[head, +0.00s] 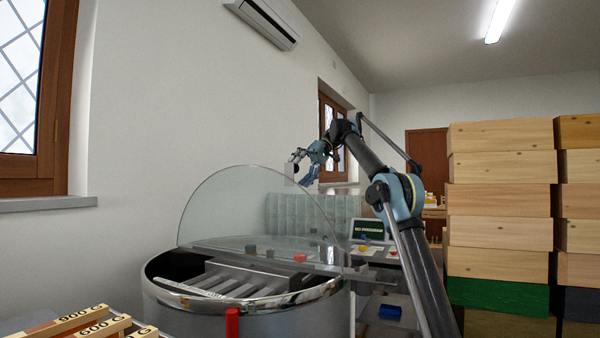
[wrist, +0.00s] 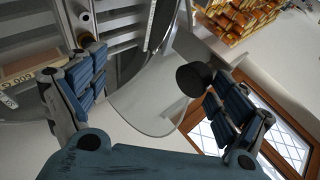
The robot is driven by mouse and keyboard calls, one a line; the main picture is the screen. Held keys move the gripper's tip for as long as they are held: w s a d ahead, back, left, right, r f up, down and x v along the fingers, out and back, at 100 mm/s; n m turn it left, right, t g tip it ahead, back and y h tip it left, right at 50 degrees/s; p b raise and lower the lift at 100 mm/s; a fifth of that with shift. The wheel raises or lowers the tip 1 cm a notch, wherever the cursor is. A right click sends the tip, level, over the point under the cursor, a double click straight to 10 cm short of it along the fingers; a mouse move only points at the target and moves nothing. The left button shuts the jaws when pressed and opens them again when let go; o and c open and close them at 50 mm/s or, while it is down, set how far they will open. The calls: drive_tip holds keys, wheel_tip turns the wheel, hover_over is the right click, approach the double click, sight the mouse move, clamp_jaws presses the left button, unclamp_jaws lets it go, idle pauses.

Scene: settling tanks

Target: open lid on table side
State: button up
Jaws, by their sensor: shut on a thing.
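A round metal tank (head: 240,314) stands at the lower centre in the head view, with slatted metal parts inside. A clear half-round lid (head: 250,210) stands raised, roughly upright, above the tank. It also shows in the wrist view (wrist: 145,100), between the two fingers. The exact contact is unclear. The tank's slatted inside shows at upper left in the wrist view.
Stacked wooden boxes (head: 500,200) fill the right side. A table with a small dark sign (head: 368,229) and coloured items stands behind the tank. A wall and window sill (head: 48,204) lie at left. Labelled wooden frames (head: 85,322) are at lower left.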

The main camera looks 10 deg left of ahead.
drive_tip(key=shift+o, duration=0.3)
drive_tip(key=shift+s+a+r, duration=0.1)
drive_tip(key=shift+s+a, duration=0.2)
drive_tip(key=shift+a, duration=0.05)
drive_tip(key=shift+s+r, duration=0.3)
drive_tip(key=shift+s, duration=0.15)
drive_tip(key=shift+c, duration=1.1)
drive_tip(key=shift+s+d+r, duration=0.1)
drive_tip(key=shift+s+r, duration=0.1)
drive_tip(key=shift+s, duration=0.1)
drive_tip(key=shift+c, duration=1.2)
